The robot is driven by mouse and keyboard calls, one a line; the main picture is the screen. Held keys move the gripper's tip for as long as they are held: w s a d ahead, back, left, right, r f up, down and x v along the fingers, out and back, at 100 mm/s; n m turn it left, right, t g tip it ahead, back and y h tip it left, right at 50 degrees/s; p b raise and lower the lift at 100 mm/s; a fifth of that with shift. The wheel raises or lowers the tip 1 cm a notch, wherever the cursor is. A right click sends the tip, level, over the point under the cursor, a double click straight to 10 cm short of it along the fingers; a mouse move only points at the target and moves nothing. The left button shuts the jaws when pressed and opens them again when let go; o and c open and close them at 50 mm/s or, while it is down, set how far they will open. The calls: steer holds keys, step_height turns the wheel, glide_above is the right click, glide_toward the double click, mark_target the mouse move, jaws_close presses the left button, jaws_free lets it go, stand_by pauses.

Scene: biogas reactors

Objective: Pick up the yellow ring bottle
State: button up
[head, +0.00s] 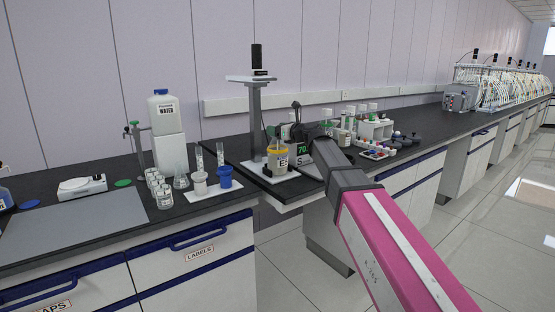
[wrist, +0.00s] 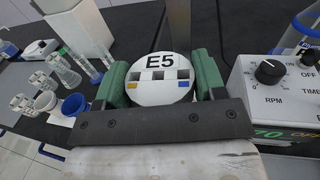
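The yellow ring bottle (head: 277,161) stands upright on a white plate at the bench's front edge in the head view, with a yellow band and a label starting with "E". In the wrist view I see a round white top marked "E5" (wrist: 161,82), with a yellow and a blue square on it. My gripper (wrist: 161,75) has a green finger on each side of this top, with no clear gap showing. Whether the fingers press on it I cannot tell. The yellow band is hidden in the wrist view. My arm reaches in from the right in the head view.
A control box with an RPM knob (wrist: 268,72) stands close right of my gripper. A grey stand post (head: 255,115) rises behind the bottle. Blue cup (head: 225,176), several small jars (head: 163,190) and a water bottle (head: 163,110) stand left. A rack (head: 376,128) stands right.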

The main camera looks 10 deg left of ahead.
steer(key=c, duration=1)
jaws_close()
steer(key=shift+r, duration=0.1)
